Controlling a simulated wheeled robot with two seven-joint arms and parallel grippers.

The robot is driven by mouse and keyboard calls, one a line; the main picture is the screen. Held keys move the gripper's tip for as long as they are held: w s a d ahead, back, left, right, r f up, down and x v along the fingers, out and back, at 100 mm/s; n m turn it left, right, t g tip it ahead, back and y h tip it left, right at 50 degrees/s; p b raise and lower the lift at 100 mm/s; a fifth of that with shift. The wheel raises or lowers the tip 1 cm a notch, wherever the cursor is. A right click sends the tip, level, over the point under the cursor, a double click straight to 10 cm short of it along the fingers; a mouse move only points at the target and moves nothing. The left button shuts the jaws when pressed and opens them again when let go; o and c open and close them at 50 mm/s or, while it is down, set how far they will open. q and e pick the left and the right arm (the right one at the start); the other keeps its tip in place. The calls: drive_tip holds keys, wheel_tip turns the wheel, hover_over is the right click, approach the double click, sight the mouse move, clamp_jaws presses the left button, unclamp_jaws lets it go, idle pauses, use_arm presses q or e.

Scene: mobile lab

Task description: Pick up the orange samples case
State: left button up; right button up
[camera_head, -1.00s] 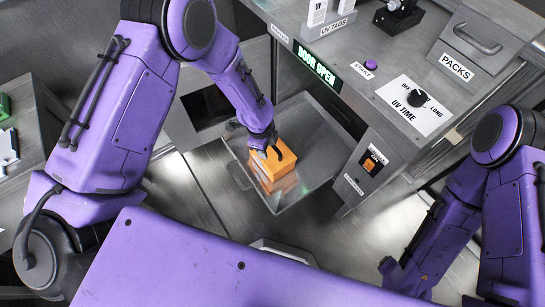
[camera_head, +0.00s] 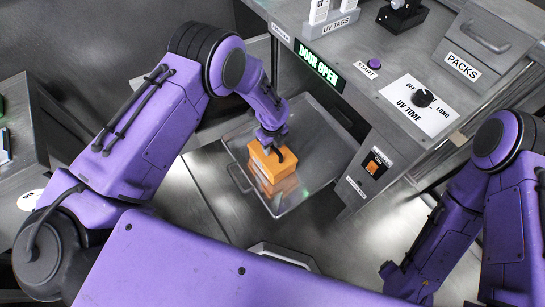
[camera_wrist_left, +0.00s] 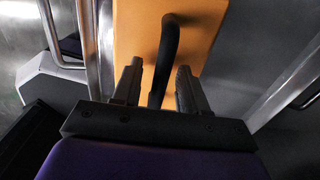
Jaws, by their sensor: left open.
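The orange samples case (camera_head: 272,163) sits on the metal tray (camera_head: 318,178) of the open drawer below the "DOOR OPEN" sign. My left gripper (camera_head: 272,148) is right above the case. In the left wrist view, the orange case (camera_wrist_left: 200,22) lies beneath my left gripper (camera_wrist_left: 157,85). Its black handle (camera_wrist_left: 168,50) runs between the two open fingers, apart from both as far as I can see. My right arm shows at the right, but its gripper is out of view.
The steel cabinet carries a "DOOR OPEN" display (camera_head: 319,66), a purple start button (camera_head: 374,63) and a UV time knob (camera_head: 422,97). A packs box (camera_head: 487,36) is at the upper right. Tray walls surround the case.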

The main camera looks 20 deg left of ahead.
use_arm(q)
drive_tip(key=shift+r, duration=0.1)
clamp_jaws()
idle(1.2)
